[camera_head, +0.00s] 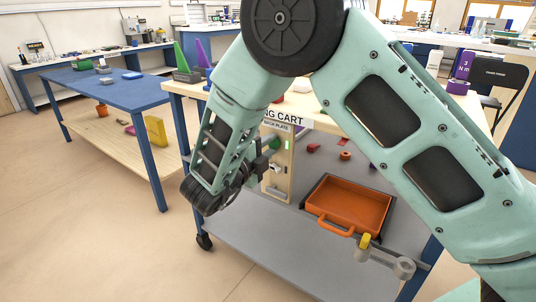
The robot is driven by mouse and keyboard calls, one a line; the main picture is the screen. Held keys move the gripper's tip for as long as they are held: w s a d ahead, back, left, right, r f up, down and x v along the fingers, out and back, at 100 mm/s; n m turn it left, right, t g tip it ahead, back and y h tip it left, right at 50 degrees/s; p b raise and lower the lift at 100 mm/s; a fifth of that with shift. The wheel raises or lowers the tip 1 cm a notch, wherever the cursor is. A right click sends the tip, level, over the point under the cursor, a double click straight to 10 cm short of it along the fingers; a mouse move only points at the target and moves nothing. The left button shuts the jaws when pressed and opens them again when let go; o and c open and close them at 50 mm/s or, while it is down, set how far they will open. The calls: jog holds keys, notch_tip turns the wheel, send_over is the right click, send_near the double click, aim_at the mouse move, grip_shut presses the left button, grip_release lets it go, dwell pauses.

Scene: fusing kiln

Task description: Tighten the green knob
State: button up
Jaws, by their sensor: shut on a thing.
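A small patch of green, which looks like the green knob (274,143), shows on the pale upright door plate (284,178) under the cart's top. My gripper (265,160) is at the plate's left edge, reaching in from the left, its dark jaws shut at the knob. The jaws and my wrist hide most of the contact, so the knob's full shape and turn cannot be seen. A grey fitting (276,193) sits lower on the plate.
An orange tray (350,203) with a handle lies on the cart's lower shelf (270,240), with a grey bracket with a yellow part (368,250) in front. A blue table (105,92) stands at left. Open floor (90,220) lies at front left. My arm covers the cart's middle.

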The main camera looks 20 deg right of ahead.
jog(key=shift+s+a+f, duration=0.1)
jog(key=shift+a+f, duration=0.05)
jog(key=shift+a, duration=0.05)
dwell(0.4)
jog(key=o, duration=1)
jog(key=shift+m, duration=0.3)
jog(key=shift+d, duration=0.1)
jog(key=p+v, duration=0.1)
jog(key=v, duration=1.6)
jog(key=shift+s+a+p, duration=0.15)
jog(key=shift+a+p, duration=0.05)
jog(key=shift+p, duration=0.1)
